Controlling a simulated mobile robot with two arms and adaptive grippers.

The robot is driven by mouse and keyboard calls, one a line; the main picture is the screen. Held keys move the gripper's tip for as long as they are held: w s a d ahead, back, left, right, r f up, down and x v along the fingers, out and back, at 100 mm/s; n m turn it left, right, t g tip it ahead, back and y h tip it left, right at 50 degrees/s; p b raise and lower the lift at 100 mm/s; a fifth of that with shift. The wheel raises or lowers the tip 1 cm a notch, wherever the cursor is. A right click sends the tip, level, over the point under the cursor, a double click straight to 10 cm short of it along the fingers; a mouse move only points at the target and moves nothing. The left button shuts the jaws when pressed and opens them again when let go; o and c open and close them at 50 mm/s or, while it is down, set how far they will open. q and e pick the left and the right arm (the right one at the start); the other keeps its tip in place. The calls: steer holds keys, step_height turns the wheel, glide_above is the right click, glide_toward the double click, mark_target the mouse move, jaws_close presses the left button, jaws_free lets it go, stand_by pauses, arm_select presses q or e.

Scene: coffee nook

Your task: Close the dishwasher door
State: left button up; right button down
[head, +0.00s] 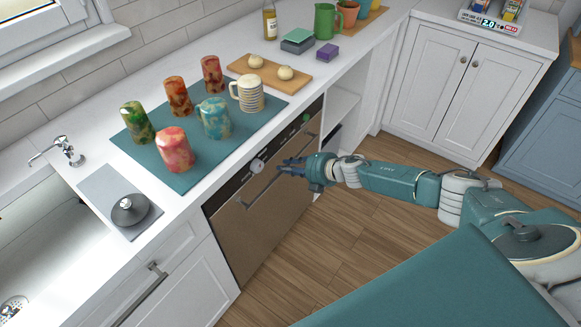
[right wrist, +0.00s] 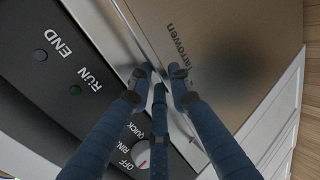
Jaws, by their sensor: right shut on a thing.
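The dishwasher door (head: 262,225) is a brownish metal panel under the counter. It looks upright and about in line with the cabinet fronts; I cannot tell whether a small gap is left at its top. Its bar handle (head: 262,190) runs across the upper part, below a black control strip with a round knob (head: 257,165). My left gripper is out of view.
The counter above holds a teal mat (head: 182,178) with several mugs and cups, and a wooden board (head: 270,72) with two buns. A sink (head: 40,225) is at left. White cabinets (head: 440,90) stand at right. The wooden floor (head: 350,240) before the dishwasher is clear.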

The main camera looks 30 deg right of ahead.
steer(key=shift+w+a+r+t, duration=0.15)
steer(key=shift+w+a+r, duration=0.15)
steer(key=shift+w+r, duration=0.25)
steer(key=shift+w+a+r+t, duration=0.15)
steer(key=shift+w+a+r, duration=0.2)
steer(key=shift+r, duration=0.3)
steer(key=c, duration=1.7)
jaws_free()
steer(key=shift+w, duration=0.1)
steer(key=shift+w+a, duration=0.1)
steer(key=shift+a, duration=0.05)
steer(key=shift+s+d+r, duration=0.1)
steer(key=shift+s+d, duration=0.4)
glide_toward(275, 159)
steer(key=s+d, duration=0.1)
steer(key=s+d+r, duration=0.1)
steer(key=s, duration=0.2)
steer(key=shift+s+d+r, duration=0.25)
steer(key=shift+d, duration=0.15)
steer(key=shift+s, duration=0.1)
steer(key=shift+f, duration=0.1)
